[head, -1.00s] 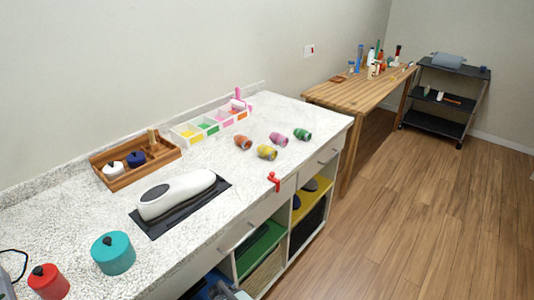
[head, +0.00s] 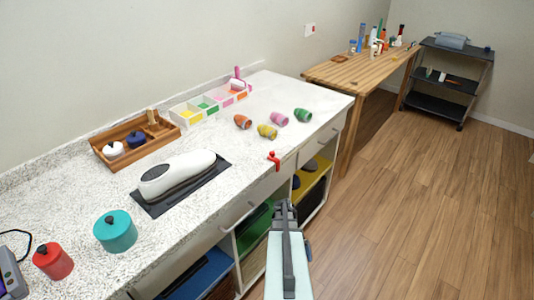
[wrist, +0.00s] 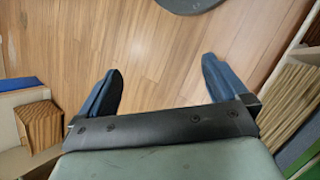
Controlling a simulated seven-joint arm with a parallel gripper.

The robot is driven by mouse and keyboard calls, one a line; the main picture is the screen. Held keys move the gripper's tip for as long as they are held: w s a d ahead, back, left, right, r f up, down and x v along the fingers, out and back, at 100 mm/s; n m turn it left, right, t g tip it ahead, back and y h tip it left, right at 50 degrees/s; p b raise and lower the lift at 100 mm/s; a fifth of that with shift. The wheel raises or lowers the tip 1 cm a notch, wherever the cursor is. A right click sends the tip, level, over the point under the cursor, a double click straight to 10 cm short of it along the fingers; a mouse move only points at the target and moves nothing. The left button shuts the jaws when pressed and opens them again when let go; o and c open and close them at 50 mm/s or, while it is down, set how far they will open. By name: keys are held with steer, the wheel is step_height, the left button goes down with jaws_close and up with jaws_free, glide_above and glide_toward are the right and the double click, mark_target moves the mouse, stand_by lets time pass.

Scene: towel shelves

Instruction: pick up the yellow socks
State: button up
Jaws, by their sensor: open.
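The yellow socks (head: 267,131) are a small rolled bundle lying on the speckled white counter. Orange socks (head: 242,121), pink socks (head: 279,119) and green socks (head: 302,115) lie close around them. My gripper (head: 284,208) is in front of the counter's front edge, beside the open shelves and well apart from the yellow socks. In the wrist view my gripper (wrist: 160,85) is open with its two dark fingers spread, and only wooden floor shows between them. The yellow socks are not in the wrist view.
A red clamp-like thing (head: 273,158) sits at the counter's front edge, between my gripper and the socks. A divided tray (head: 186,122) stands behind the socks. A white device (head: 178,173) lies to the left. Open shelves with a yellow bin (head: 310,178) are below.

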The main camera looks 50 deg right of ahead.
steer(key=w+d+r+m+t+h, duration=0.2)
steer(key=w+d+r+m+t, duration=0.15)
steer(key=d+r, duration=1.05)
steer(key=w+d+r+m+t+h, duration=0.15)
steer(key=d+r+m, duration=0.35)
steer(key=d+r, duration=0.95)
step_height(320, 180, up, 23)
steer(key=n+t, duration=0.2)
steer(key=n, duration=0.1)
glide_above(267, 127)
step_height(267, 127, down, 7)
steer(key=shift+s+d+f, duration=0.1)
steer(key=shift+s+f, duration=0.05)
steer(key=shift+f, duration=2.65)
steer(key=c, duration=0.9)
